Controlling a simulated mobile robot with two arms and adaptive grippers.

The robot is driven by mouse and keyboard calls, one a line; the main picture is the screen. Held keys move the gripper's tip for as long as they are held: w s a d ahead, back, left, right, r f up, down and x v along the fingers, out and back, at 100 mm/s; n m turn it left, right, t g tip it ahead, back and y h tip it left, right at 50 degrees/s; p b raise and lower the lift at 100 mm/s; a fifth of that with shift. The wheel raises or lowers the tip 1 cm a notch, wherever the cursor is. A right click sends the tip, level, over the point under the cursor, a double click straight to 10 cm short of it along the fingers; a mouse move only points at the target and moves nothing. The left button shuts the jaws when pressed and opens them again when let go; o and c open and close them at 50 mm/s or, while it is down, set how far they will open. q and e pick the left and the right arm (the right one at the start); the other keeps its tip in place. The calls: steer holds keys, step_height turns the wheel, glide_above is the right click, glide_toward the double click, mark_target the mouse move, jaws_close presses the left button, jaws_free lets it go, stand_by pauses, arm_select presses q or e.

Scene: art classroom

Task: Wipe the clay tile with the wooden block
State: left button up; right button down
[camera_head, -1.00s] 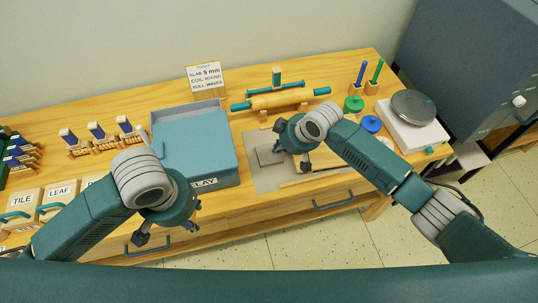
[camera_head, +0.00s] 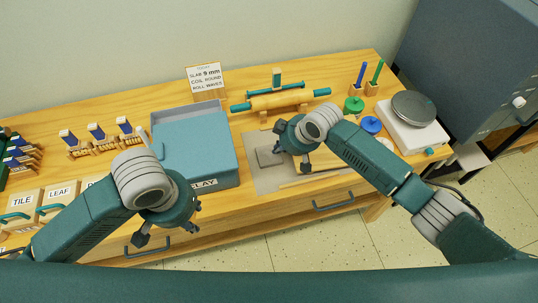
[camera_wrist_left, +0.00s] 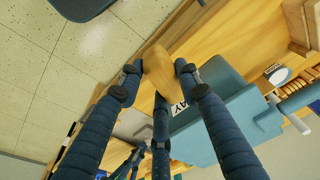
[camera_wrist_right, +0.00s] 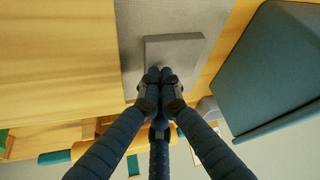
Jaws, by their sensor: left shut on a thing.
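The clay tile (camera_wrist_right: 178,48) is a flat grey slab on a grey mat (camera_head: 270,181). In the head view the tile (camera_head: 267,158) lies left of my right gripper (camera_head: 294,160). In the right wrist view my right gripper (camera_wrist_right: 160,76) has its fingertips together over the tile's near edge, with nothing seen between them; contact is unclear. My left gripper (camera_wrist_left: 157,75) is shut on the wooden block (camera_wrist_left: 170,62), a light wood piece held between its fingers. In the head view the left gripper (camera_head: 168,222) is at the table's front edge, and the block is hidden there.
A blue clay box (camera_head: 197,150) stands between the grippers. A rolling pin (camera_head: 280,100) lies behind the mat. A scale (camera_head: 413,107) and green and blue tools (camera_head: 357,103) are at the right. Labelled boxes and small stamps (camera_head: 97,131) are at the left.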

mark_target(280, 156)
arm_select(q)
steer(key=shift+f, duration=0.25)
arm_select(e)
steer(key=shift+f, duration=0.45)
arm_select(q)
steer(key=shift+r, duration=0.1)
arm_select(e)
steer(key=shift+r, duration=0.1)
